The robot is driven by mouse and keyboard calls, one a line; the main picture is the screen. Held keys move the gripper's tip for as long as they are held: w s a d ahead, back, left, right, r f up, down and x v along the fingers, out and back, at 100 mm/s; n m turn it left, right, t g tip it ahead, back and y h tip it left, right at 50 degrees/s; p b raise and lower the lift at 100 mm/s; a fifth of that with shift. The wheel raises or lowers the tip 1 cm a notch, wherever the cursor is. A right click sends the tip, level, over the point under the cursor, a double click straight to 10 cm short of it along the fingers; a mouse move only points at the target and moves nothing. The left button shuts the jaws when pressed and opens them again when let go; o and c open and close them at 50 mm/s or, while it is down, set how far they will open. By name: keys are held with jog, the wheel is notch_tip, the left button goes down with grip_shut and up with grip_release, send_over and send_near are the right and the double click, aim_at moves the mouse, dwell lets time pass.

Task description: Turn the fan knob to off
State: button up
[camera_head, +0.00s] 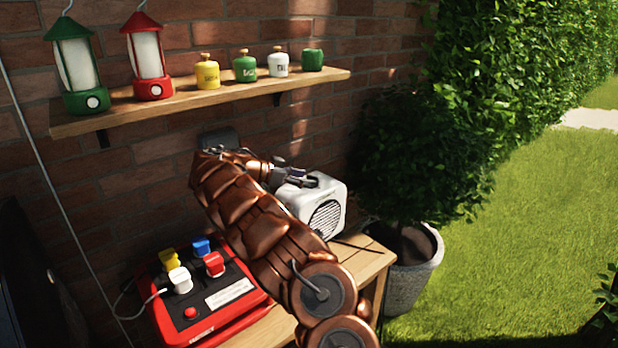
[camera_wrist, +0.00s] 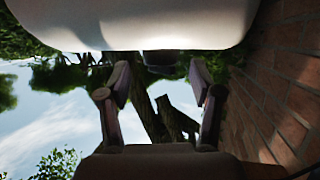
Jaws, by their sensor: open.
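The fan is a white box (camera_head: 318,207) with a round dark grille, standing on the wooden table beside the brick wall. My gripper (camera_head: 304,181) is over the top of the fan, and my arm reaches across the picture to it. The fan knob cannot be made out in the head view. In the wrist view the fan's white body (camera_wrist: 130,25) fills the top of the picture. A dark stub, perhaps the knob (camera_wrist: 160,60), stands out from its edge between the fingertips. My gripper (camera_wrist: 161,78) is open there, with a finger on each side; I cannot tell whether either touches.
A red power box (camera_head: 233,305) with several coloured plugs sits on the table (camera_head: 363,262) at the left. Above, a wall shelf (camera_head: 200,110) carries two lanterns (camera_head: 148,60) and several small canisters. A potted bush (camera_head: 412,280) stands right of the table. Brick wall (camera_wrist: 280,100) is close on the right in the wrist view.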

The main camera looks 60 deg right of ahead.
jog(key=shift+x, duration=1.2)
jog(key=shift+c, duration=0.2)
jog(key=c, duration=1.1)
